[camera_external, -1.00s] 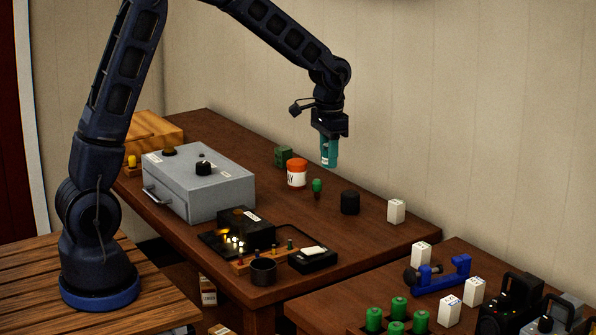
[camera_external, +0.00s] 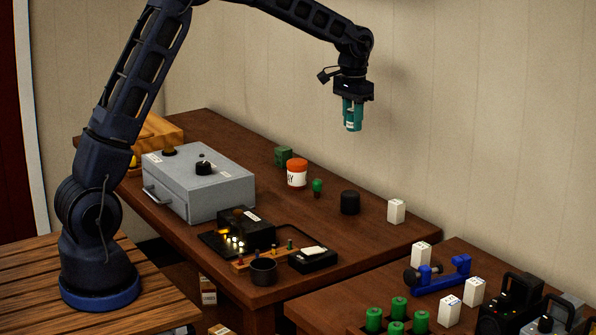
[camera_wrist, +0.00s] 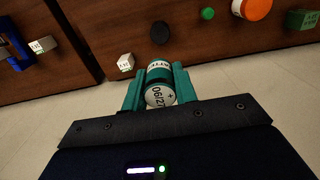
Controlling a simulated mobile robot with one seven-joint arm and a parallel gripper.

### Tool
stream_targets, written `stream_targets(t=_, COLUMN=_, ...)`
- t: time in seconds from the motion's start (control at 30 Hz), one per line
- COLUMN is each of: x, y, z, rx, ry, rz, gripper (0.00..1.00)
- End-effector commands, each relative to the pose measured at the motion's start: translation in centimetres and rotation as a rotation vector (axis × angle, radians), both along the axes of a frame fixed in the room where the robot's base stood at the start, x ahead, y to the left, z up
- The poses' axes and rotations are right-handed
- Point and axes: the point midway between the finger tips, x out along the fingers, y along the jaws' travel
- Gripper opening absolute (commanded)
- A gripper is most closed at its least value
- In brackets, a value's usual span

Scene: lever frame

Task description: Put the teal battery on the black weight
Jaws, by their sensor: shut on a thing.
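The teal battery (camera_external: 353,124) is held in my gripper (camera_external: 353,105), which is shut on it high above the table. In the wrist view the battery (camera_wrist: 160,88) sits between the two teal fingers (camera_wrist: 160,92), its printed end towards the camera. The black weight (camera_external: 350,202) is a short dark cylinder upright on the brown table, well below the battery and apart from it. The weight also shows in the wrist view (camera_wrist: 160,33), just beyond the battery. Its top looks bare.
A white box (camera_external: 396,211) stands right of the weight. A grey metal box (camera_external: 200,182) is further left. A second table (camera_external: 330,305) at front right holds several green cylinders and a blue clamp-like tool (camera_external: 442,274).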

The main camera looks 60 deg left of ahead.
Motion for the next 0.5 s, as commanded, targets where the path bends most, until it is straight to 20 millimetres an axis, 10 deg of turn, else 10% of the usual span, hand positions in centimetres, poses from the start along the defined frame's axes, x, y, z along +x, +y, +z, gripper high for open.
stream_targets(t=0.5, x=-0.1, y=0.0, z=-11.1, rx=0.000, ry=0.002, rz=-0.001, gripper=0.03)
